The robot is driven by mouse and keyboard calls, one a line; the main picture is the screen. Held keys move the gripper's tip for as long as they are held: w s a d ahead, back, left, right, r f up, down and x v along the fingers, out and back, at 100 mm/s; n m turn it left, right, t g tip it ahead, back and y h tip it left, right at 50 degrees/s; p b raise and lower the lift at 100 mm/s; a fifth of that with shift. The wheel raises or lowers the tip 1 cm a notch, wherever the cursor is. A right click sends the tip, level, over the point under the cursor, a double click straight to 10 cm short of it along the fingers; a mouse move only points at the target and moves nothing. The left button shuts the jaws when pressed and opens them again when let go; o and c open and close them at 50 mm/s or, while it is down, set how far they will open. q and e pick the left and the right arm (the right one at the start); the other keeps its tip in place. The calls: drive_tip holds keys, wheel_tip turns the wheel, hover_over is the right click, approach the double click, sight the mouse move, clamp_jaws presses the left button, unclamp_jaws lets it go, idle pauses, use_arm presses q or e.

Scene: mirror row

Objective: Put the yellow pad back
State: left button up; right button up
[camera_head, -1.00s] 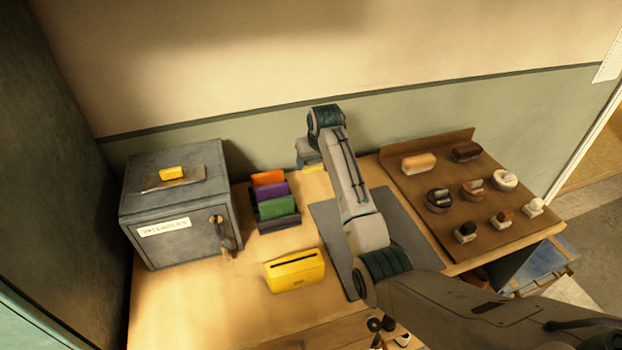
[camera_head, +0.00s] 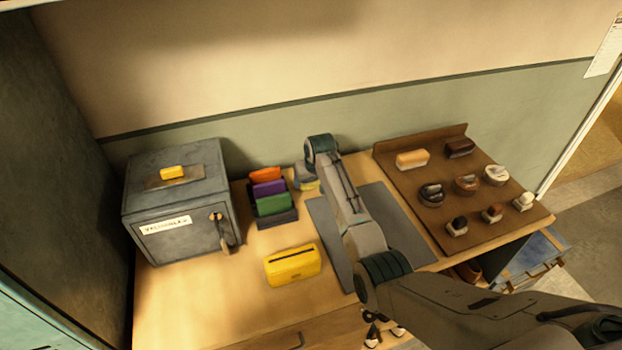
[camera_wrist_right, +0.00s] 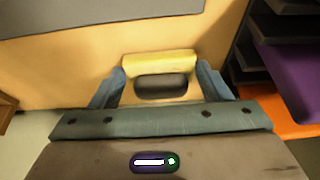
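The yellow pad (camera_wrist_right: 160,66) sits between the two blue-grey fingers of my right gripper (camera_wrist_right: 162,82) in the right wrist view, its sides against them. A dark opening shows below its yellow edge. In the head view, a bit of yellow pad (camera_head: 311,186) shows under my right gripper (camera_head: 304,178), just right of the rack; my forearm hides part of it. The dark rack (camera_head: 284,217) holds an orange pad (camera_head: 264,174), a purple pad (camera_head: 267,188) and a green pad (camera_head: 273,204). My left gripper is not seen.
A grey safe (camera_head: 180,235) stands left, with a small yellow block (camera_head: 172,173) on top. A yellow slotted box (camera_head: 292,266) lies in front of the rack. A grey mat (camera_head: 401,215) lies under my arm. A brown board (camera_head: 415,190) with several brushes is at right.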

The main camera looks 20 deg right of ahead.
drive_tip(key=o, duration=0.3)
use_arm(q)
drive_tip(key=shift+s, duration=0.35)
use_arm(e)
drive_tip(key=shift+r, duration=0.1)
drive_tip(key=shift+s+r, duration=0.1)
drive_tip(key=shift+r, duration=0.25)
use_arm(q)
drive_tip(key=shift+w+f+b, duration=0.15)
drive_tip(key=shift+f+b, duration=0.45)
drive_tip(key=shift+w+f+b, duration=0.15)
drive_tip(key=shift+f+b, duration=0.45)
use_arm(e)
drive_tip(key=v, duration=1.1)
drive_tip(key=shift+s+r, duration=0.15)
drive_tip(key=shift+r, duration=0.05)
